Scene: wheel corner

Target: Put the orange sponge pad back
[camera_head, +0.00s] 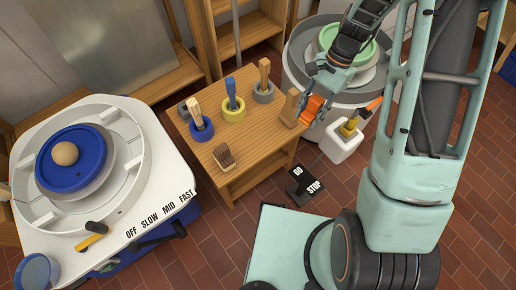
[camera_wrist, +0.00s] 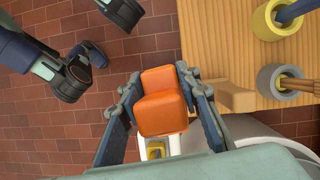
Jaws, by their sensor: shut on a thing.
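The orange sponge pad (camera_head: 314,106) is held in my gripper (camera_head: 311,108), just off the right edge of the wooden table (camera_head: 240,140). In the wrist view the pad (camera_wrist: 162,108) sits between my two fingers (camera_wrist: 158,85), which press on its sides. The pad is clear of the table top and above the floor. A wooden block (camera_head: 289,107) stands at the table's right edge, close beside the gripper; it also shows in the wrist view (camera_wrist: 235,97), right of the right finger.
A white container (camera_head: 340,147) with a yellow thing in it is below right of the gripper. Pottery wheels are left (camera_head: 125,180) and behind (camera_head: 295,65).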

